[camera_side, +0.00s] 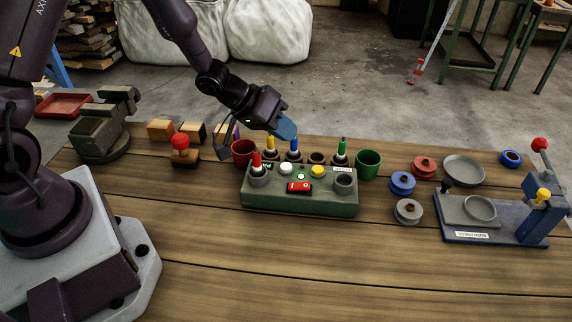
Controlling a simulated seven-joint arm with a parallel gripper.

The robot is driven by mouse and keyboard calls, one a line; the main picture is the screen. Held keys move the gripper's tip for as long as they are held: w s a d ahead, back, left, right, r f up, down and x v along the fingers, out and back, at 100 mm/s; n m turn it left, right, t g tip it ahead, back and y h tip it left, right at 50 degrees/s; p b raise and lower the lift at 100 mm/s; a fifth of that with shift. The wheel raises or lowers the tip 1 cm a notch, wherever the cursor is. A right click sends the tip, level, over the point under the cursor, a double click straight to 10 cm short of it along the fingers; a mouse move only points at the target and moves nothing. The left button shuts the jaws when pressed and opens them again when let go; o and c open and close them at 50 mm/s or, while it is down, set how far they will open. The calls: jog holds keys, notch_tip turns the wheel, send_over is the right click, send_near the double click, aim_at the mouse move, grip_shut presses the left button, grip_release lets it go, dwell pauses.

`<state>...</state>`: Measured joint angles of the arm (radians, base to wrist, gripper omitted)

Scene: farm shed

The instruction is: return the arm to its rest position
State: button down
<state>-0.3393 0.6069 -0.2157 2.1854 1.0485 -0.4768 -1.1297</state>
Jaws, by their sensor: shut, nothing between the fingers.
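My gripper (286,130) is at the end of my dark arm, which reaches in from the upper left. Its blue fingers are shut with nothing between them. A yellow-topped marker (270,147) and a blue-topped marker (294,148) stand just below and in front of the fingers. Whether the fingertips touch anything cannot be told, but they look apart from the markers.
A red cup (243,152) and a green cup (368,164) flank the block. A vise (102,132), wooden blocks and a red-knobbed stamp (181,148) stand left. Spools, a grey dish (464,170) and a blue press (500,220) stand right. The front of the table is clear.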

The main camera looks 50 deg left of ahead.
dwell(0.5)
jog(key=shift+a+f+m, duration=0.1)
jog(key=shift+f+m, duration=0.05)
jog(key=shift+m, duration=0.15)
jog(key=s+a+f+y, duration=0.1)
jog(key=s+a+f+g+y, duration=0.1)
jog(key=shift+a+m+y, duration=0.3)
jog(key=shift+a, duration=0.1)
jog(key=shift+s+a+r+g+y, duration=0.15)
jog(key=shift+s+a+g+y, duration=0.15)
jog(key=shift+a, duration=0.2)
jog(key=shift+s+a+r+g+y, duration=0.2)
jog(key=shift+s+a+y, duration=0.1)
jog(key=shift+a, duration=0.2)
jog(key=s+a+r+g+y, duration=0.2)
jog(key=s+a+r+y, duration=0.15)
jog(key=s+r, duration=0.2)
jog(key=s+d+r+t+h, duration=0.1)
jog(key=s+d+r, duration=0.2)
jog(key=s+r, duration=0.4)
jog(key=s+d+r+m+t+h, duration=0.1)
jog(key=s+d+r, duration=0.2)
jog(key=s+r, duration=0.3)
notch_tip(320, 180, up, 5)
jog(key=shift+s+d+f, duration=0.1)
jog(key=shift+s+d, duration=0.15)
jog(key=shift+s, duration=0.15)
